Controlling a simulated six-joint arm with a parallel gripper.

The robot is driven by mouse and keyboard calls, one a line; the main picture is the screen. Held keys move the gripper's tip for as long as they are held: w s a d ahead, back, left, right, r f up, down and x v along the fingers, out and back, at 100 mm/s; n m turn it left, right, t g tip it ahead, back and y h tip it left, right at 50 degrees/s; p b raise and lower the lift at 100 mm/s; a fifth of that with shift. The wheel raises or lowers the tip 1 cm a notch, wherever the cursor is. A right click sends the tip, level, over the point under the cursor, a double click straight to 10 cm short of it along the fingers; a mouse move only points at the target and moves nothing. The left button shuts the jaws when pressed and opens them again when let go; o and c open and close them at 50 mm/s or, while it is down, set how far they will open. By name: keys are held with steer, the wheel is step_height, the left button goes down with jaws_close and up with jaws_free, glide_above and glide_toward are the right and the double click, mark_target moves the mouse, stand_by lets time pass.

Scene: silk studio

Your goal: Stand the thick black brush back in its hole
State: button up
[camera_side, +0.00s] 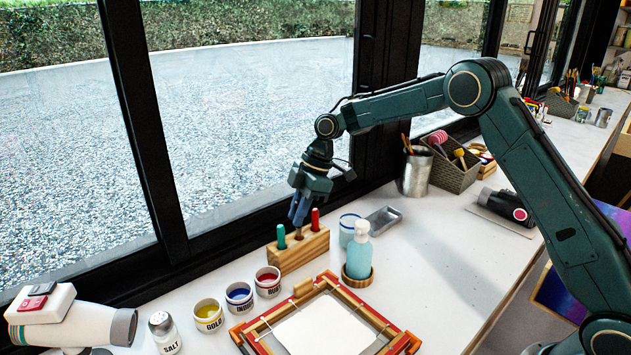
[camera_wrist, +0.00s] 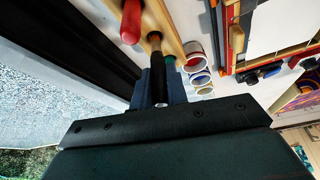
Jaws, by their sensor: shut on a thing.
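The wooden brush block (camera_side: 285,262) stands on the white bench by the window, with a green-handled brush (camera_side: 281,236) at its left and a red-handled brush (camera_side: 315,220) at its right. My gripper (camera_side: 299,212) is above the middle of the block, pointing down. It is shut on the thick black brush (camera_wrist: 158,88), seen between the fingers in the wrist view. The brush is roughly upright, and its brown lower part (camera_wrist: 154,42) meets the middle of the block between the two other brushes. How deep it sits in the hole, I cannot tell.
Paint pots (camera_side: 239,295) stand in front left of the block. A printing frame (camera_side: 317,284) lies in front. The window frame is close behind.

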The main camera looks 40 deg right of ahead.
mark_target(299, 235)
steer(key=shift+f, duration=2.1)
stand_by(1.5)
steer(key=o, duration=0.9)
steer(key=shift+r, duration=0.15)
steer(key=shift+v, duration=6.85)
